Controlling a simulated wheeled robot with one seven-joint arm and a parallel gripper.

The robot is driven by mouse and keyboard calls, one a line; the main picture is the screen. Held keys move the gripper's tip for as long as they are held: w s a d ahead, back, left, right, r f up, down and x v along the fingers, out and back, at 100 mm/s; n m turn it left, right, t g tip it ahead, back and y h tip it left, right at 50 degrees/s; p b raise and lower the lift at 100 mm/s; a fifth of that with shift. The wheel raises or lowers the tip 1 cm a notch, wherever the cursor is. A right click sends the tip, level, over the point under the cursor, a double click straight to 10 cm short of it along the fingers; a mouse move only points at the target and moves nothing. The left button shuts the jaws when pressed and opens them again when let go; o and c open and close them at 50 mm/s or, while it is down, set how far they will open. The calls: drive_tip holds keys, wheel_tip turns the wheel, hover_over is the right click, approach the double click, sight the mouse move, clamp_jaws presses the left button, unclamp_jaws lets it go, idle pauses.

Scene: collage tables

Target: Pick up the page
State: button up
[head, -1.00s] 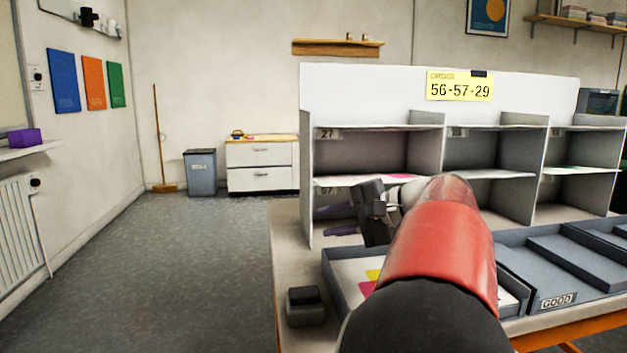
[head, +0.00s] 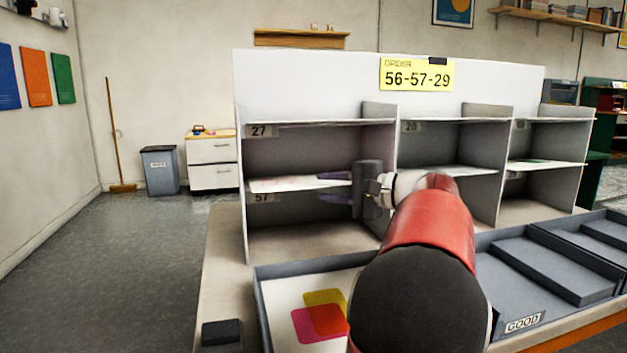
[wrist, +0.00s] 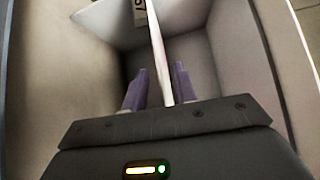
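A white page (head: 285,184) with faint pink marks lies on the shelf of the left compartment labelled 27, its front edge towards me. My gripper (head: 322,187) is at the front of that compartment. Its two purple fingers are apart, one above and one below the shelf level. In the wrist view, a thin white edge (wrist: 161,55) runs between the open fingers (wrist: 160,82); I cannot tell how much of it is page and how much is shelf. No contact with the fingers is clear.
Other sheets lie in the middle (head: 465,170) and right (head: 545,162) compartments. An order card (head: 416,74) reads 56-57-29. Below stand a tray (head: 262,305) holding a sheet with yellow and pink squares, and a tray labelled GOOD (head: 480,275). A dark block (head: 221,332) sits at the table's left.

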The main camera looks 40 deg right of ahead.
drive_tip(key=shift+w+a, duration=0.2)
drive_tip(key=shift+w, duration=0.4)
clamp_jaws()
